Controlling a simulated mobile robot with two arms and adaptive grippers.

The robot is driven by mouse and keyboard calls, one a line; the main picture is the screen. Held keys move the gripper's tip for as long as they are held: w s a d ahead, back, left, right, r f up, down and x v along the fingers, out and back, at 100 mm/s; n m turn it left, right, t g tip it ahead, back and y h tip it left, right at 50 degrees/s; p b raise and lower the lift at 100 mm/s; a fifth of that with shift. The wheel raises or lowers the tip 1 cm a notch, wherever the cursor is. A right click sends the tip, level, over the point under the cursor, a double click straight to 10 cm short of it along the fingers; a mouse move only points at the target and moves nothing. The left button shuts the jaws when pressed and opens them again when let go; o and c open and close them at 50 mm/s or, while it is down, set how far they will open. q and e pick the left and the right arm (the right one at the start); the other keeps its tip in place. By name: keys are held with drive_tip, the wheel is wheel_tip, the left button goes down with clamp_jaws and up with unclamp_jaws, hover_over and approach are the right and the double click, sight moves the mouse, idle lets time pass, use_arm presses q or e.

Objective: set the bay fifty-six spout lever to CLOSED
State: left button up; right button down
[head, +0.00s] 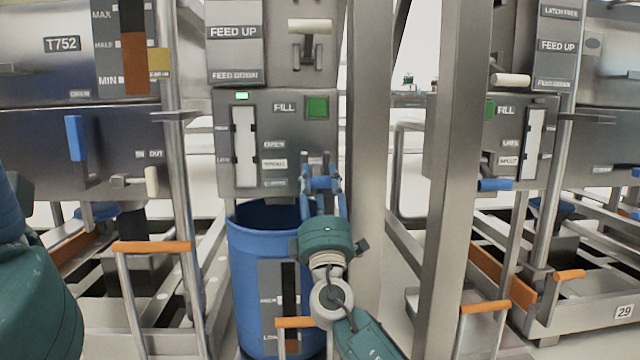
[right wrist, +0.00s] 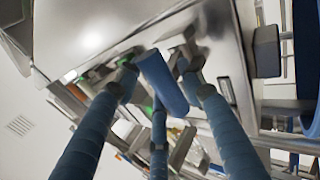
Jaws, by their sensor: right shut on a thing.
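A grey control panel (head: 290,150) stands above a blue bin (head: 262,270), with a green FILL button and small labels beside a slot. No bay fifty-six number is readable. My right gripper (head: 321,184) is at the panel's lower right corner, its blue fingers shut on the blue spout lever. In the right wrist view the lever's blue handle (right wrist: 162,82) lies between the fingers. In the head view the fingers largely cover the lever, so its exact setting cannot be told. My left gripper is out of view; only my left arm shows at the left edge.
A steel post (head: 370,200) stands close to the right of my right gripper. A similar panel with its own blue lever (head: 495,185) is farther right. Orange-topped rails (head: 152,247) stand low on both sides. A blue lever (head: 75,138) is on the left machine.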

drive_tip(key=shift+s+d+r, duration=0.1)
drive_tip(key=shift+d+r, duration=0.05)
drive_tip(key=shift+r, duration=0.5)
drive_tip(key=c, duration=1)
unclamp_jaws()
drive_tip(key=shift+f, duration=0.15)
drive_tip(key=shift+s+f, duration=0.25)
drive_tip(key=v, duration=1.1)
drive_tip(key=shift+s+f, duration=0.1)
drive_tip(key=shift+f, duration=0.05)
